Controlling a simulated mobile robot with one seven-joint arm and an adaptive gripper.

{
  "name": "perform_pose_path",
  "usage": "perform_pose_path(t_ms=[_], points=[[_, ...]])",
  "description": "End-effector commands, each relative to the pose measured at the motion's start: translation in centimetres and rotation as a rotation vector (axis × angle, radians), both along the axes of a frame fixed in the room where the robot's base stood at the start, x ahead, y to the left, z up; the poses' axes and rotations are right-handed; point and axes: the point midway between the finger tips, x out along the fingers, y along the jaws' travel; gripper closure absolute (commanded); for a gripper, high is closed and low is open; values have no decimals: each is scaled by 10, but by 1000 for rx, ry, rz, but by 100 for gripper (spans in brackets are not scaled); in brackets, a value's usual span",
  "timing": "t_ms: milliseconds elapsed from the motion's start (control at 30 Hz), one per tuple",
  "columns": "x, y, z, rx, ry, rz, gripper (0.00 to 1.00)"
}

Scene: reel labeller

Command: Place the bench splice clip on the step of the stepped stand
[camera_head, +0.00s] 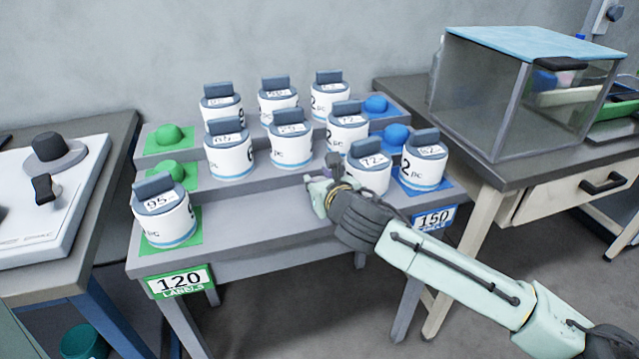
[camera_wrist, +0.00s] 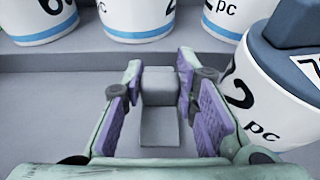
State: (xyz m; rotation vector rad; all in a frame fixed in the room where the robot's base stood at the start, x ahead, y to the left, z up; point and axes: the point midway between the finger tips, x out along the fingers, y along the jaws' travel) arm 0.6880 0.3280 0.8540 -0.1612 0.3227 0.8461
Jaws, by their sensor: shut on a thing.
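The stepped stand (camera_head: 265,229) is grey, with several levels and canisters on them. The bench splice clip (camera_wrist: 159,121) is a small grey piece with a raised block at its far end; it sits between my gripper's purple pads in the wrist view. My gripper (camera_head: 325,186) is shut on it, over the stand's front level, left of a white canister (camera_head: 369,177). The gripper also shows in the wrist view (camera_wrist: 162,103). I cannot tell whether the clip touches the step. I cannot make the clip out clearly in the head view.
A canister (camera_head: 166,217) stands on a green pad at the front left; another (camera_head: 423,166) stands on blue at the right. More canisters fill the higher levels. A clear-sided box (camera_head: 520,95) stands on the right table.

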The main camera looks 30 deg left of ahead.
Motion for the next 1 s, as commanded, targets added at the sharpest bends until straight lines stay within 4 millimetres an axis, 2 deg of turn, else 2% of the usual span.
perform_pose_path(t_ms=[133,533,567,833,1000], points=[[0,0,-16,1,3,-1,96],[0,0,-23,0,0,-1,96],[0,0,-22,0,0,-1,72],[0,0,-21,0,0,-1,54],[0,0,-21,0,0,-1,53]])
